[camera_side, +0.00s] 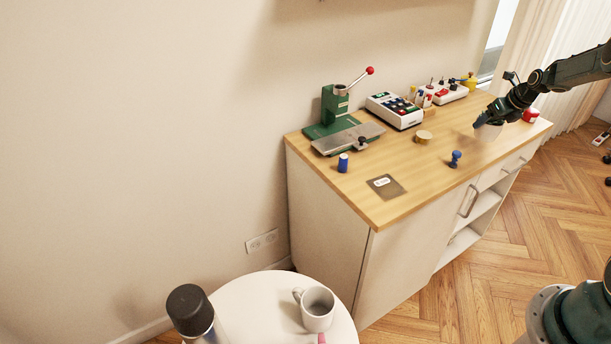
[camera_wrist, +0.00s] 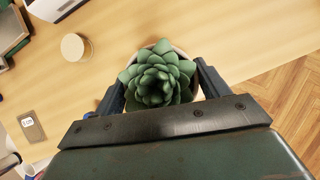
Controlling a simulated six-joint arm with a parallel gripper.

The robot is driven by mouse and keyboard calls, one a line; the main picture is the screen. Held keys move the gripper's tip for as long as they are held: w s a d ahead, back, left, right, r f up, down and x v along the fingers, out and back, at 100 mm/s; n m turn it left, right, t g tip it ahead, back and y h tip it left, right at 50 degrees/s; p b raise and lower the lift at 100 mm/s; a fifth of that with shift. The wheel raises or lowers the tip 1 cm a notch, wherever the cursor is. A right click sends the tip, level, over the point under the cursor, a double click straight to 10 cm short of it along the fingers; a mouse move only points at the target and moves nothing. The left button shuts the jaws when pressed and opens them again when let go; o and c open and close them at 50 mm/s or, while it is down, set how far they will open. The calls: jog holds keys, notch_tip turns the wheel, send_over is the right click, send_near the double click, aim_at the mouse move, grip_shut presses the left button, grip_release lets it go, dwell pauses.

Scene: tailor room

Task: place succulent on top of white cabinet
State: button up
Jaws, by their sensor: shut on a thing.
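The succulent (camera_wrist: 158,77) is a green rosette in a pale pot, seen from above in the wrist view. My gripper (camera_wrist: 160,88) is shut on its pot, one finger on each side. In the side view my gripper (camera_side: 482,121) is over the right part of the white cabinet's wooden top (camera_side: 420,165). A pale, faint pot (camera_side: 487,132) shows just below it. I cannot tell whether the pot touches the top. The green leaves are hard to make out in the side view.
On the cabinet top are a green press (camera_side: 335,110), a white keyed device (camera_side: 395,110), a round tan tin (camera_side: 424,137), a blue stamp (camera_side: 455,159), a blue spool (camera_side: 342,163), a dark card (camera_side: 386,186) and a red container (camera_side: 531,115).

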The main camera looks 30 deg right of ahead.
aim_at(486, 132)
jog(key=shift+f, duration=2.1)
jog(key=o, duration=1.2)
jog(key=shift+f, duration=0.15)
jog(key=v, duration=1.2)
